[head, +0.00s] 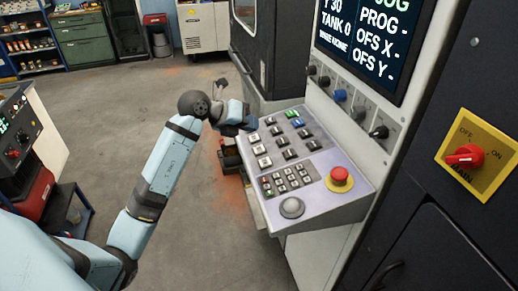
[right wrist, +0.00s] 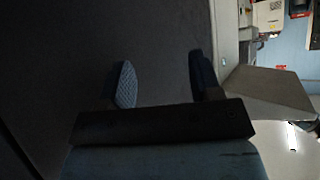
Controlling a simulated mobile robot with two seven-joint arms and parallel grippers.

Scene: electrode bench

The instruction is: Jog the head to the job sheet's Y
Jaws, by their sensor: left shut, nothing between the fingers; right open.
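The control panel (head: 328,196) slopes out below the screen, with rows of grey keys, a green key (head: 293,114), a blue key (head: 298,123) and a small number pad (head: 286,180). The screen (head: 365,35) is cut off at the top; it reads "Y 30", "TANK 0", "PROG -", "OFS X -" and "OFS Y -". My left gripper (head: 250,123) is shut and empty at the panel's far left edge, near the upper keys; contact cannot be told. My right gripper (right wrist: 163,82) is open and empty in the right wrist view. No job sheet is recognisable.
A red stop button (head: 340,176) and a grey dome (head: 291,207) sit at the panel's near side. Several knobs (head: 340,95) line the strip below the screen. A red main switch (head: 464,156) is on the right. Open floor (head: 200,240) lies left of the panel.

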